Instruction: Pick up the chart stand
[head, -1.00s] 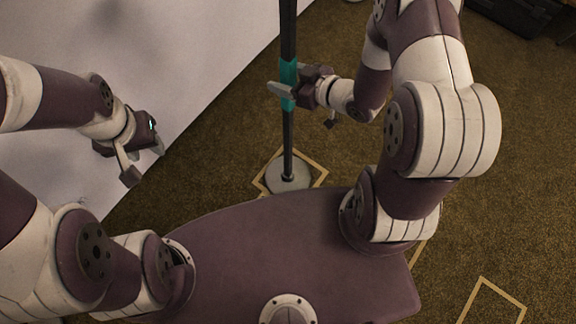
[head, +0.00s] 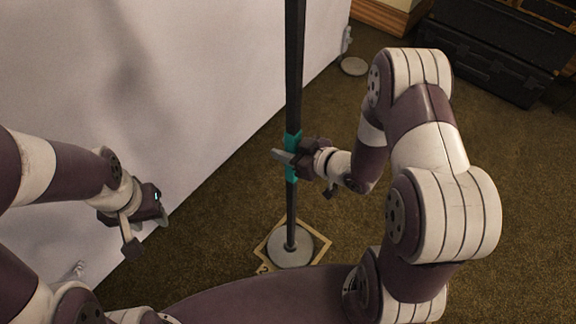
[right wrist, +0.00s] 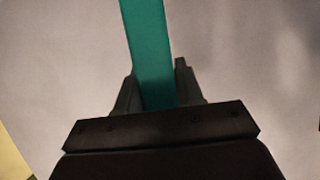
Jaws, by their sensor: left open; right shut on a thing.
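The chart stand (head: 293,90) is a dark upright pole with a teal band and a round pale base (head: 290,247). The base is within a taped square on the carpet; I cannot tell whether it touches the floor. My right gripper (head: 286,157) is shut on the pole at the teal band. In the right wrist view the teal band (right wrist: 150,55) runs between the two fingers (right wrist: 155,92). The top of the stand is out of view. My left gripper (head: 146,232) is open and empty, well left of the stand, near the white wall.
A white wall panel (head: 180,70) runs along the left. Tape (head: 322,243) marks the square around the base. Dark cases (head: 490,55) stand at the back right, and a pale disc (head: 354,66) lies by the panel's far end. The carpet right of the stand is clear.

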